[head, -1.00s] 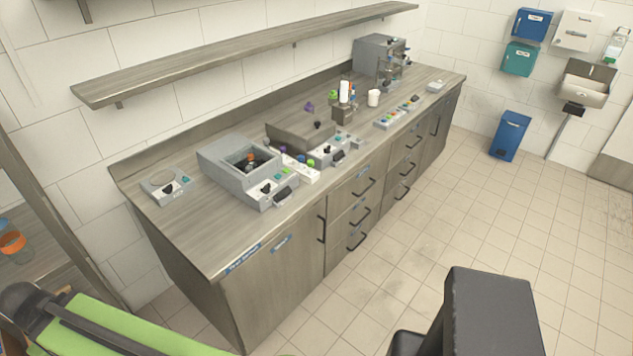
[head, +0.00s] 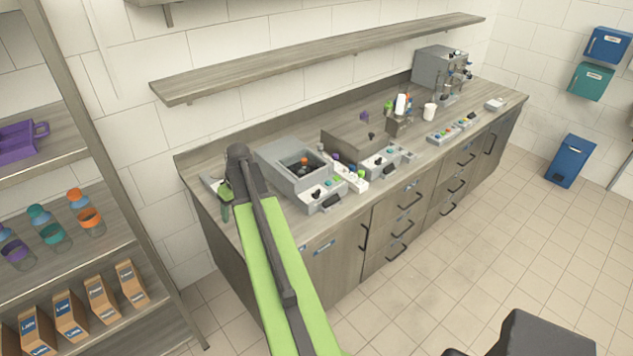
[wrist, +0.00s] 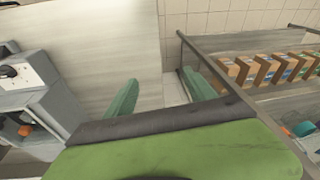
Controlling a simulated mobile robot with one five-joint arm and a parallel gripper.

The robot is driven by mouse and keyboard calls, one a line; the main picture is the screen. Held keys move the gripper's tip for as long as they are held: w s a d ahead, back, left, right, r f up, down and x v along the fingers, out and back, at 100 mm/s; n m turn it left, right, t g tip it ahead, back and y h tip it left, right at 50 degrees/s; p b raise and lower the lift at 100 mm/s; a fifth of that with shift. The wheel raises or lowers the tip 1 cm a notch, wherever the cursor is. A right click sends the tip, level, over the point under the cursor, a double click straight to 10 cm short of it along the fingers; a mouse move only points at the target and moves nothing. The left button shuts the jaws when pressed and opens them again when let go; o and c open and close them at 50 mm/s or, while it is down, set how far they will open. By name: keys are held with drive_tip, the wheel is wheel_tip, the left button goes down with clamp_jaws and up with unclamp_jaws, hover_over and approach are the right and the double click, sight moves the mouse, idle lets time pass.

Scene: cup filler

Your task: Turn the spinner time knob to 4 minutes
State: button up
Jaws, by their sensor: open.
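A grey box machine (head: 284,166) with an open well and an orange-topped item in it stands on the counter; it looks like the spinner. Its sloping front panel carries a dark knob (head: 316,194), too small to read its setting. In the wrist view the machine (wrist: 40,105) is at the left edge, with a dark knob (wrist: 9,71) on its pale panel. My gripper (head: 226,198) is left of the machine, over the counter's left end. In the wrist view its green fingers (wrist: 160,77) are apart with nothing between them, clear of the knob.
A shelf rack (head: 75,180) with cups and paper bags stands at the left. A wall shelf (head: 320,60) runs above the counter (head: 275,225). Several other devices stand further right along it. A small device at the counter's left end is mostly behind my arm.

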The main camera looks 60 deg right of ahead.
drive_tip(key=s+d+r+m+t+p, duration=0.15)
drive_tip(key=s+d, duration=0.25)
drive_tip(key=d, duration=0.5)
drive_tip(key=s+d+r+g+p, duration=0.1)
drive_tip(key=s+d+r, duration=0.25)
drive_tip(key=d, duration=0.65)
drive_tip(key=t+h+p, duration=0.1)
drive_tip(key=h, duration=0.1)
approach(316, 191)
drive_tip(key=b+x, duration=0.4)
drive_tip(key=b, duration=0.3)
drive_tip(key=b+x, duration=0.3)
drive_tip(key=b, duration=0.5)
drive_tip(key=shift+s+f, duration=0.1)
drive_tip(key=shift+f, duration=0.35)
drive_tip(key=shift+w+d+f+b, duration=0.15)
drive_tip(key=shift+w+f+b, duration=0.2)
drive_tip(key=shift+b, duration=0.25)
drive_tip(key=shift+r, duration=0.1)
drive_tip(key=shift+c, duration=0.3)
drive_tip(key=shift+s, duration=0.1)
drive_tip(key=c, duration=1.3)
